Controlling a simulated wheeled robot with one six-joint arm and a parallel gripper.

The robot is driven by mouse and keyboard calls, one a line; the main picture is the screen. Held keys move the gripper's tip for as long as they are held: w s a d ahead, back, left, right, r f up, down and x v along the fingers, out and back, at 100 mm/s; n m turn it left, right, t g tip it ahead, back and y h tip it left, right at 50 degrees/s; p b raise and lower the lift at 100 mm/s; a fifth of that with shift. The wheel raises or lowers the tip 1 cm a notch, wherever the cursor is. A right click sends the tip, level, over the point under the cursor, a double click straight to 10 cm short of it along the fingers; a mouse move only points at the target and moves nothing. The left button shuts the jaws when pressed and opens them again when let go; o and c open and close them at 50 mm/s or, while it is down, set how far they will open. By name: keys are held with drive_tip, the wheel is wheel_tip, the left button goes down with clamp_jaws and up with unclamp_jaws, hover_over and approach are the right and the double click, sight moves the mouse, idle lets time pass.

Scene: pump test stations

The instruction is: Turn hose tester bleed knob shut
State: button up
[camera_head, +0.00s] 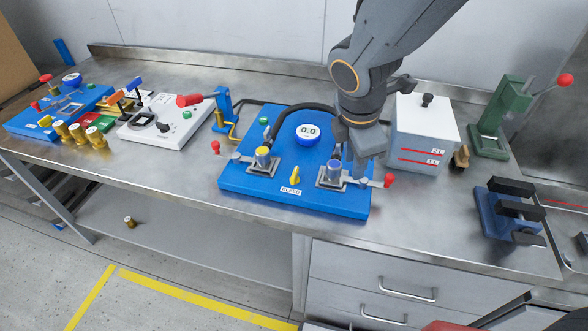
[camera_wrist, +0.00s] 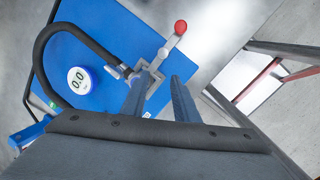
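The hose tester is a blue board (camera_head: 255,195) on the steel bench, also in the wrist view (camera_wrist: 100,25). Its yellow bleed knob (camera_head: 295,174) stands at the front middle, behind the BLEED label (camera_head: 290,190). The knob cannot be made out in the wrist view. A round gauge (camera_head: 308,134) reads 0.0, also in the wrist view (camera_wrist: 78,80). My gripper (camera_head: 366,178) is over the board's right end, beside the right clamp (camera_head: 333,174) and right of the knob. In the wrist view its fingers (camera_wrist: 161,82) are apart, with nothing held.
A black hose (camera_head: 285,108) arches over the board. A red-ball lever (camera_head: 388,181) sticks out at the right, close to my gripper; another (camera_head: 216,147) is at the left. A grey box (camera_head: 422,135) stands right of my arm. Bench in front of the board is clear.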

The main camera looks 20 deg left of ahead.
sight(294, 172)
drive_tip(key=s+a+n+t, duration=0.1)
drive_tip(key=s+a+n, duration=0.2)
drive_tip(key=a+n, duration=0.95)
drive_tip(key=shift+y, duration=0.4)
drive_tip(key=x, duration=0.2)
drive_tip(key=b+x, duration=0.1)
drive_tip(key=x, duration=0.4)
drive_tip(key=shift+w+a+f, duration=0.2)
drive_tip(key=shift+w+a, duration=0.15)
drive_tip(key=shift+w, duration=0.15)
clamp_jaws()
